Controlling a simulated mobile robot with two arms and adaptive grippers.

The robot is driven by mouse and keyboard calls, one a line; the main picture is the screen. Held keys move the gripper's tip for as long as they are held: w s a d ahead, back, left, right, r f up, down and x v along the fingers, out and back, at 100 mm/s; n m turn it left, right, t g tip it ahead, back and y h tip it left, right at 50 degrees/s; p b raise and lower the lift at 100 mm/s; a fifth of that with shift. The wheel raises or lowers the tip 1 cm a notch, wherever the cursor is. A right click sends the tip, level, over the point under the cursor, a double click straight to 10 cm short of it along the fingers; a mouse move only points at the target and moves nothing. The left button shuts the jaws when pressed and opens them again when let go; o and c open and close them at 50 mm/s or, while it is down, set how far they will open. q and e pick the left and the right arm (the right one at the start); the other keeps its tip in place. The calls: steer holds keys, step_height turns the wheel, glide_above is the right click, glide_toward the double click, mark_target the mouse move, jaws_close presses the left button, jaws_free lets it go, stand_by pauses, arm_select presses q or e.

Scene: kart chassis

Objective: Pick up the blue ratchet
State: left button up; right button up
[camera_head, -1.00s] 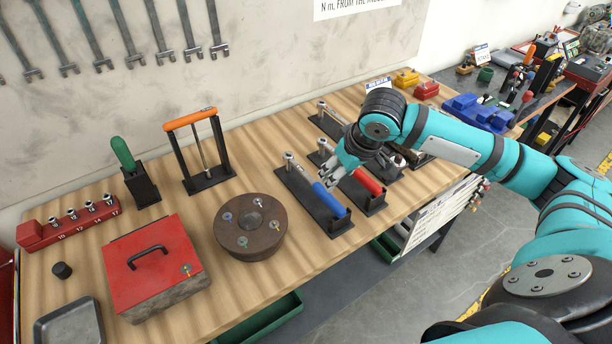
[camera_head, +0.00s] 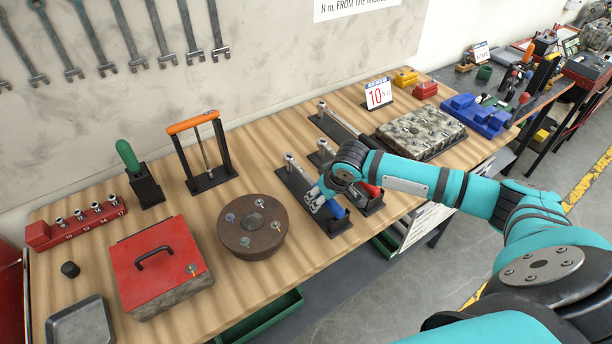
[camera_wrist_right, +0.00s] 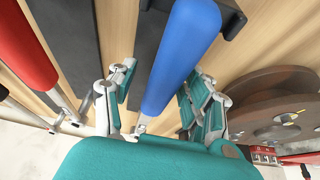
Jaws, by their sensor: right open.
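The blue ratchet (camera_head: 336,209) lies in a black holder (camera_head: 296,186) on the wooden bench, right of the brown round plate. Its metal head shows at the holder's far end and part of its blue handle shows at the near end; my gripper hides the middle. My right gripper (camera_head: 314,199) is over the handle, its fingers open. In the right wrist view the blue handle (camera_wrist_right: 184,55) runs between the two spread fingers (camera_wrist_right: 160,105), with gaps on both sides. My left gripper is not in view.
A red-handled ratchet (camera_head: 368,188) in its own holder lies close to the right. The brown round plate (camera_head: 232,236) is close on the left. An engine head (camera_head: 440,128), a red box (camera_head: 190,247) and a socket rail (camera_head: 40,236) also stand on the bench.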

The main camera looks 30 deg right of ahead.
jaws_close()
stand_by(0.3)
steer(key=shift+w+r, duration=0.1)
steer(key=shift+r, duration=0.3)
step_height(320, 180, up, 9)
steer(key=shift+r+b, duration=0.2)
steer(key=shift+b, duration=0.85)
steer(key=c, duration=0.7)
jaws_free()
steer(key=shift+c, duration=0.2)
jaws_close()
